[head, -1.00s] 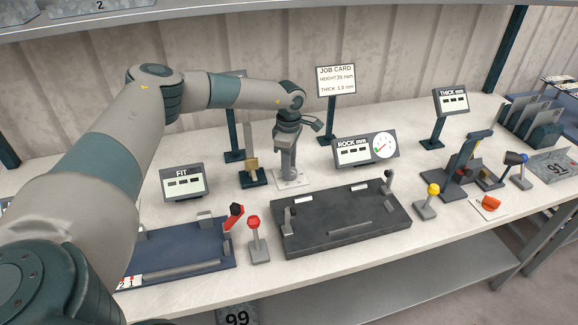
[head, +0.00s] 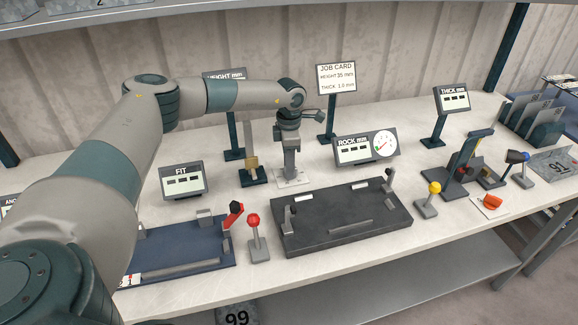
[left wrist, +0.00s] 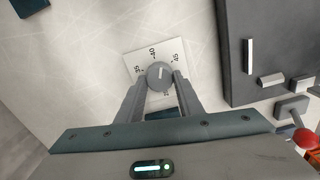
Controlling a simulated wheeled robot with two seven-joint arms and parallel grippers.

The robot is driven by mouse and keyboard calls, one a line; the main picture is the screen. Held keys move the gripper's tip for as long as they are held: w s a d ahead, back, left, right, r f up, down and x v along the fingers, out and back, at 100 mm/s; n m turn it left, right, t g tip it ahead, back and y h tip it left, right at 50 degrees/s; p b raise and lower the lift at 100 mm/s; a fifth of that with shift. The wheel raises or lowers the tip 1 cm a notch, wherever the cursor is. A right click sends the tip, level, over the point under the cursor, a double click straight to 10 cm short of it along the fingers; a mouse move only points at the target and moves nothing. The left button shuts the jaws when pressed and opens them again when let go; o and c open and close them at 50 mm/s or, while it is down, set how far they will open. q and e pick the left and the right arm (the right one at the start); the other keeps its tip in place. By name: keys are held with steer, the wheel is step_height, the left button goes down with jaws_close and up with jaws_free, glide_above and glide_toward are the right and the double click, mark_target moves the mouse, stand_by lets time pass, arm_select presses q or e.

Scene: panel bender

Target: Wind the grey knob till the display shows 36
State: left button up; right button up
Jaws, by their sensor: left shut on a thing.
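The grey knob (left wrist: 159,75) sits on a white dial plate (left wrist: 133,62) marked 35, 40 and 45; its pale pointer mark points up and slightly right, between 40 and 45. My left gripper (left wrist: 161,78) is shut on the knob, one finger on each side. In the head view my left gripper (head: 290,168) points straight down over the plate (head: 293,182), hiding the knob. The height display (head: 224,75) stands behind my left arm, which covers its digits, so its reading is hidden. My right gripper is not in view.
The job card (head: 336,78) reads height 35 mm, thick 1.0 mm. A brass-coloured stop on a post (head: 251,165) stands left of the knob.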

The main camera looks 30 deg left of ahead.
arm_select(q)
steer(key=n, duration=0.2)
steer(key=shift+n, duration=0.4)
steer(key=n+b, duration=0.1)
steer(key=n, duration=0.2)
steer(key=shift+n, duration=0.3)
steer(key=n+b, duration=0.1)
steer(key=n, duration=0.3)
steer(key=shift+d+n, duration=0.15)
steer(key=shift+n, duration=0.15)
steer(key=shift+r+n, duration=0.1)
steer(key=shift+n, duration=1.4)
steer(key=o, duration=1.1)
steer(key=shift+c, duration=0.2)
